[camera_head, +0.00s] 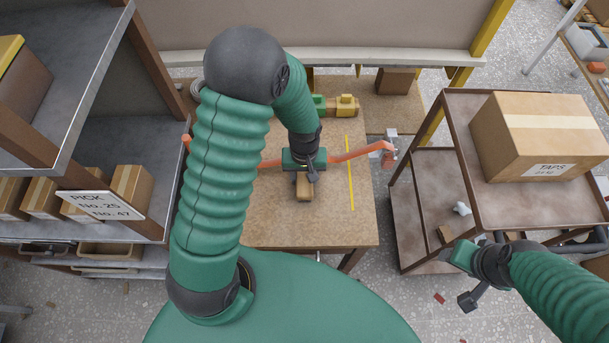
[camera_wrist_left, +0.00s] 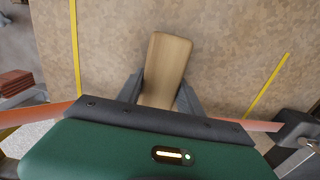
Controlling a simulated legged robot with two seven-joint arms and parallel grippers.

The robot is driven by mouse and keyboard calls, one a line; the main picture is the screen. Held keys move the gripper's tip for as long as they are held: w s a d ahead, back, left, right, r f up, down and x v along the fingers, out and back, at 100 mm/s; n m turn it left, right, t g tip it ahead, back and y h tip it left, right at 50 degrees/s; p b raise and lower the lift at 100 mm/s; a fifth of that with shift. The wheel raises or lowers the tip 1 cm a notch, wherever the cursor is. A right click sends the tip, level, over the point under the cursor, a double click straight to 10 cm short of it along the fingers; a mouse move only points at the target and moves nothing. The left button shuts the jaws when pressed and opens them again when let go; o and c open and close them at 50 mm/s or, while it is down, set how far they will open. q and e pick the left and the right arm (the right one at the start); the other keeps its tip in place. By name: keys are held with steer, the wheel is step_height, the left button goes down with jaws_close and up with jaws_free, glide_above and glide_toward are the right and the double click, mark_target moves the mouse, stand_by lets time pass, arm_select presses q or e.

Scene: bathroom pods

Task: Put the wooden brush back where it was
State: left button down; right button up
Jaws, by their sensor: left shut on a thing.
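The wooden brush (camera_head: 305,188) shows as a plain light-brown block in my left gripper (camera_head: 305,177), over the middle of the wooden worktable (camera_head: 275,228). In the left wrist view, the brush (camera_wrist_left: 167,58) sticks out between the two dark fingers of my left gripper (camera_wrist_left: 160,92), which are shut on its near part. I cannot tell whether the brush touches the tabletop, and its bristles are not visible. My right gripper (camera_head: 465,280) is at the lower right, away from the table, beside the brown cart. I cannot tell whether its jaws are open.
An orange bar (camera_head: 350,155) runs across behind my left gripper. A yellow line (camera_head: 350,172) marks the tabletop at right. Shelves with cartons (camera_head: 128,188) flank the left; a cart carries a large carton (camera_head: 540,142).

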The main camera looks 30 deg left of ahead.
arm_select(q)
steer(key=shift+d+f, duration=0.1)
steer(key=shift+f, duration=0.05)
steer(key=shift+f, duration=0.1)
steer(key=c, duration=0.8)
jaws_free()
steer(key=shift+o, duration=0.2)
